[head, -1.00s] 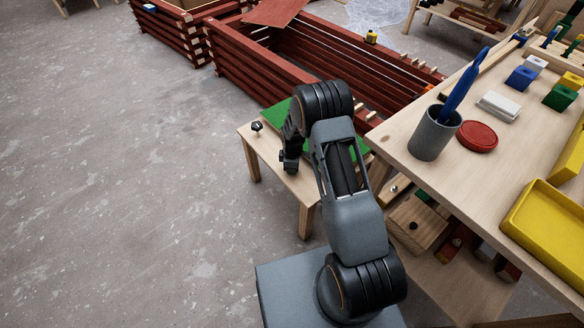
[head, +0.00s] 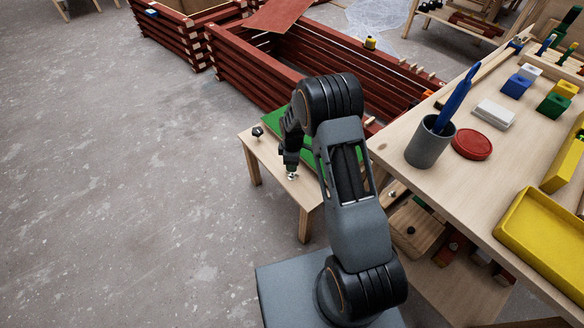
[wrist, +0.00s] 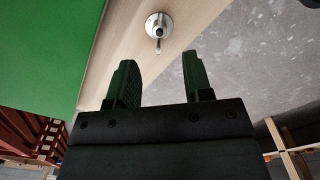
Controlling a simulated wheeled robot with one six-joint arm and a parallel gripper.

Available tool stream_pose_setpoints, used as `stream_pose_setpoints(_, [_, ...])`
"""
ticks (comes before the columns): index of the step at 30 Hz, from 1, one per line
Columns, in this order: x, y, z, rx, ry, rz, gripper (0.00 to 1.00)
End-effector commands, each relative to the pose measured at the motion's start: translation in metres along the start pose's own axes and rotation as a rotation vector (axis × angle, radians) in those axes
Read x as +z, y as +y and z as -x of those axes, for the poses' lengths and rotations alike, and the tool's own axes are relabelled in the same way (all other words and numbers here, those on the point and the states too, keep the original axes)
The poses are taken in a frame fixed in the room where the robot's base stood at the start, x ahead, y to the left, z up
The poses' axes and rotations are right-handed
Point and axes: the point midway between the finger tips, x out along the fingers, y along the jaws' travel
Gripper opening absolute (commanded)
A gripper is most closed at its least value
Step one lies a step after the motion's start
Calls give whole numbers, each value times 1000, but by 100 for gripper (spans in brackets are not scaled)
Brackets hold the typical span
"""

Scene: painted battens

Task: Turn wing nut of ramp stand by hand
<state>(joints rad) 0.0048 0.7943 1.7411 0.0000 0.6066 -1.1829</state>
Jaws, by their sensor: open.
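The ramp stand (head: 267,166) is a low pale wooden table with a green panel on top. A small silver wing nut (head: 291,176) sits on its bare wood near the front edge. In the wrist view the wing nut (wrist: 158,27) has a round base, and one thin wing points toward my fingers. My gripper (wrist: 158,68) is open and empty, with its dark fingers short of the wing nut and apart from it. In the head view my gripper (head: 290,165) is just above the wing nut, partly hidden by my arm.
A black knob (head: 257,131) stands on the stand's left corner. Red stacked battens (head: 245,78) lie behind. A workbench (head: 470,180) with a grey cup (head: 430,143) and yellow tray (head: 545,235) is close on the right. The floor at left is clear.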

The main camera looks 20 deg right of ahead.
Motion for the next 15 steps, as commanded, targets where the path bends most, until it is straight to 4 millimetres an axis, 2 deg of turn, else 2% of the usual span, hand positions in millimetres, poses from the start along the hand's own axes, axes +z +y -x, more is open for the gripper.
stream_pose_setpoints(1, [0,0,14,2,1,0,46])
stream_pose_setpoints(6, [0,0,42,2,1,0,46])
stream_pose_setpoints(15, [0,-1,66,-1,0,0,46])
